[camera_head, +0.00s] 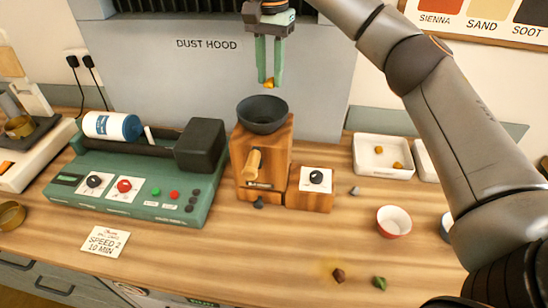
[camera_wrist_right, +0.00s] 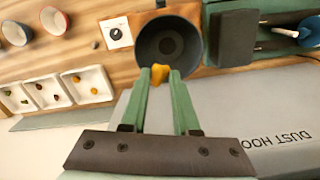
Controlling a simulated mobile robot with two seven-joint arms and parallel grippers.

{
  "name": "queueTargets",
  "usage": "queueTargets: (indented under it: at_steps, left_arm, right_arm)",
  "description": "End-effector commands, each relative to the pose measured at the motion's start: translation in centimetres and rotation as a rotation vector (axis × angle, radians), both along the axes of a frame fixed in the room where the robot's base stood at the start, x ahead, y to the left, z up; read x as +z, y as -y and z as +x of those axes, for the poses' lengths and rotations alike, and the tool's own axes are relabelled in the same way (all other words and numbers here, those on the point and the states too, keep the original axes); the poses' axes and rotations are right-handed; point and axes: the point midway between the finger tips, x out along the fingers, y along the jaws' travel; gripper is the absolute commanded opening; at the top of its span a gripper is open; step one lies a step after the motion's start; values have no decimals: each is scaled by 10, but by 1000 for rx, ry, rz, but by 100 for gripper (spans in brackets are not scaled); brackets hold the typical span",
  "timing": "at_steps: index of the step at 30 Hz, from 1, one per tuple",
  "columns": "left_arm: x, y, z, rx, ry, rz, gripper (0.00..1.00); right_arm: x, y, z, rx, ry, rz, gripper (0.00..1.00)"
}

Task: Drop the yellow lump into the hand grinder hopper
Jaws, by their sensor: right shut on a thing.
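The yellow lump (camera_head: 269,83) is small and held between the green fingertips of my right gripper (camera_head: 268,80). The gripper is shut on it, above the dark bowl-shaped hopper (camera_head: 262,115) of the wooden hand grinder (camera_head: 262,160). In the right wrist view the lump (camera_wrist_right: 160,74) sits at the fingertips (camera_wrist_right: 160,78), over the near rim of the hopper (camera_wrist_right: 168,45). The lump is apart from the hopper in the head view. The hopper looks empty in the wrist view. My left gripper is not in view.
A green roller machine (camera_head: 135,185) stands left of the grinder. A white tray (camera_head: 357,160) with yellow lumps, a red-and-white bowl (camera_head: 393,222) and loose brown (camera_head: 338,275) and green (camera_head: 379,282) lumps lie to the right. The grey dust hood (camera_head: 210,75) stands behind. The front middle of the table is clear.

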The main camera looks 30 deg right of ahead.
Motion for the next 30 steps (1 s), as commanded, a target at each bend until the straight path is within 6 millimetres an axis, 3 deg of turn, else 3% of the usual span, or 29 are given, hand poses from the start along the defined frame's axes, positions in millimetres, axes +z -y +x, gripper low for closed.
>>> queueTargets:
  at_steps: [5,6,15,24,30]
  left_arm:
    - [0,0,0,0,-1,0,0]
    - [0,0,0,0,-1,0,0]
    - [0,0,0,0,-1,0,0]
    - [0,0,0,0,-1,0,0]
    - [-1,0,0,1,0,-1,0]
  right_arm:
    - [0,0,0,0,0,0,0]
    - [0,0,0,0,0,0,30]
    - [0,0,0,1,0,0,64]
    - [2,0,0,1,0,0,64]
    - [21,0,0,2,2,-1,64]
